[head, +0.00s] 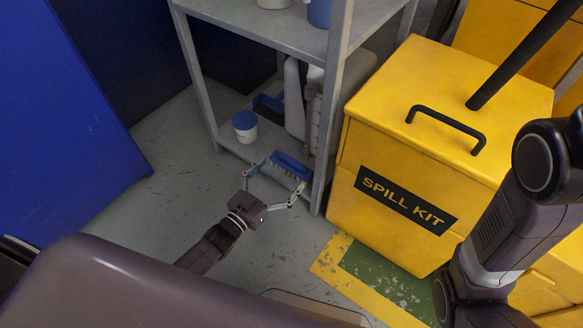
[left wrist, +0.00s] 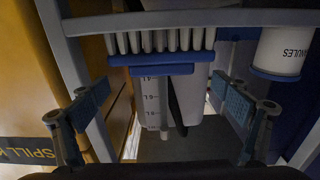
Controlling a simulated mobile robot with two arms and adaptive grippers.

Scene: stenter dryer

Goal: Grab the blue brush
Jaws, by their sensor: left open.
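The blue brush (head: 291,165) with pale bristles lies on the bottom shelf of the grey rack, near its front edge. In the left wrist view the brush (left wrist: 150,61) shows ahead, between the fingers in the picture, its bristles toward the top. My left gripper (head: 275,181) is open and empty at the front of that shelf. Its fingers are spread to either side of the brush; I cannot tell whether they touch it. It also shows in the left wrist view (left wrist: 162,100). My right arm is at the right of the head view, its gripper out of view.
A white tub with a blue lid (head: 244,128) stands left of the brush. Pale containers (head: 295,98) and a dark blue item (head: 268,106) are behind. The rack post (head: 327,130) and yellow spill kit bin (head: 400,165) are close on the right.

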